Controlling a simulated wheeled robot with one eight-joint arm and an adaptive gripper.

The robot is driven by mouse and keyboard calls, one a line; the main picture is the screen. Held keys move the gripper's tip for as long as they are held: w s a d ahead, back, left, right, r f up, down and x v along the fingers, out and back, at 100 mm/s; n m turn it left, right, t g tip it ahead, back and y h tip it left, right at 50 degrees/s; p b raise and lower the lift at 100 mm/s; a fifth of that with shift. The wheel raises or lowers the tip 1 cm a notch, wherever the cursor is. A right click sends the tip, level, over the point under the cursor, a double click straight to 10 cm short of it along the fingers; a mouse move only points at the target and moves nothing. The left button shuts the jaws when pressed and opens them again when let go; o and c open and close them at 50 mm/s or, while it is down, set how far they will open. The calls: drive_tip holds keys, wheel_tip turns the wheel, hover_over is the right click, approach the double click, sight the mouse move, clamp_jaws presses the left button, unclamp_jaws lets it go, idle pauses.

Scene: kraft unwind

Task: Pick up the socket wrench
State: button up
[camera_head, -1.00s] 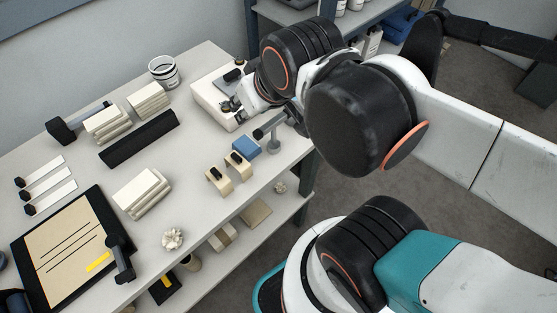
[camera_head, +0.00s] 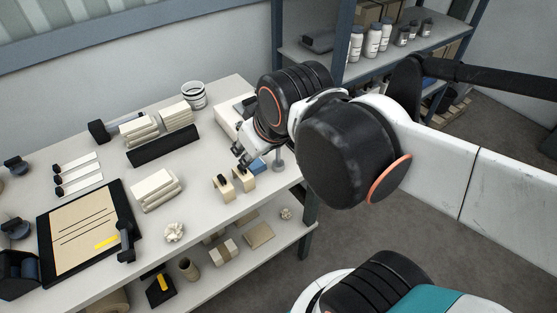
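I cannot make out a socket wrench with certainty. My gripper (camera_head: 245,158) is at the right part of the white table (camera_head: 217,207), beside a blue block (camera_head: 258,166) and just behind two small tan blocks with dark tops (camera_head: 243,180). Its dark fingers are small in the view and partly blend with the things there. I cannot tell whether they hold anything. My arm hides part of the table's right end. A grey post (camera_head: 279,157) stands close to the right of the gripper.
A white box (camera_head: 228,118) lies behind the gripper. A shelf of bottles (camera_head: 372,40) stands behind my arm.

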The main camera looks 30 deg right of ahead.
drive_tip(key=w+d+r+n+g+p, duration=0.2)
drive_tip(key=w+d+n, duration=0.1)
drive_tip(key=w+n, duration=0.3)
drive_tip(key=n+g+p, duration=0.3)
drive_tip(key=n+g, duration=0.1)
drive_tip(key=n, duration=0.6)
hover_over(278, 163)
drive_tip(key=f, duration=0.5)
drive_tip(key=w+f, duration=0.1)
drive_tip(key=f, duration=0.1)
drive_tip(key=shift+f, duration=0.35)
drive_tip(key=shift+s+d+f+n+g, duration=0.1)
drive_tip(key=shift+d+f+n+g, duration=0.1)
drive_tip(key=shift+d+n+g, duration=0.1)
drive_tip(key=shift+f+b, duration=0.3)
drive_tip(key=shift+f, duration=0.05)
wheel_tip(278, 163, down, 13)
drive_tip(key=b, duration=0.4)
drive_tip(key=shift+s+a+f, duration=0.1)
drive_tip(key=shift+f, duration=0.05)
clamp_jaws()
